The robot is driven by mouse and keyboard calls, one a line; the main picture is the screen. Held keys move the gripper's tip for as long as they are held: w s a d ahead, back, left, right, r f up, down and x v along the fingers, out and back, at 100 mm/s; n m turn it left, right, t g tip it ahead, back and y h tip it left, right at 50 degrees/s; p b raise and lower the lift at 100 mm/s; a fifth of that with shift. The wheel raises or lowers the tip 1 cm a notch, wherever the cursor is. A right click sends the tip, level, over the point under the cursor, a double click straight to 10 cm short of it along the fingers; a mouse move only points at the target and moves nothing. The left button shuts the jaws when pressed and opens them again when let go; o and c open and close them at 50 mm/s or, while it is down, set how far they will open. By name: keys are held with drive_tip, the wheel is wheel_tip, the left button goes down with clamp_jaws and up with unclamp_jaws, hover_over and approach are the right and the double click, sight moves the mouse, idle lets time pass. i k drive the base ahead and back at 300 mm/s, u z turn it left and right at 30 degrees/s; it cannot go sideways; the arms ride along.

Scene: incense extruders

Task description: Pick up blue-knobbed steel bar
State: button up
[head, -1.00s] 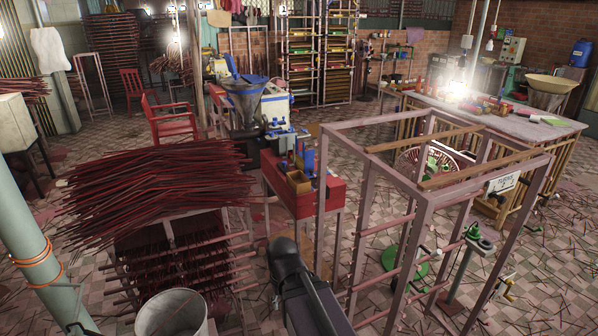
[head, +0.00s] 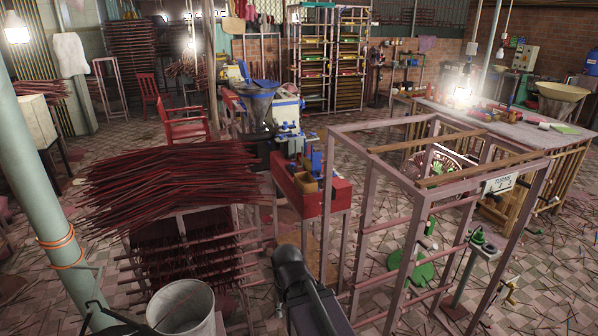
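I cannot single out a blue-knobbed steel bar for sure. Small blue parts (head: 291,141) show on the extruder machine, beside its grey hopper with a blue rim (head: 258,92). More blue upright parts (head: 316,162) stand in or behind a small wooden box (head: 305,182) on the red workbench (head: 325,200). They are too small to tell apart. My dark arm reaches up from the bottom middle, short of the red bench in the picture. My gripper's fingers do not show.
A rack heaped with red incense sticks (head: 170,180) stands left of the bench. A grey bucket (head: 180,308) and a pale pole (head: 45,190) are near at left. A pink metal frame (head: 415,205) blocks the right. Tiled floor (head: 385,190) shows between.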

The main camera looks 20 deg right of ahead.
sight(290, 168)
drive_tip(key=u, duration=0.1)
drive_tip(key=i, duration=0.95)
drive_tip(key=z, duration=0.05)
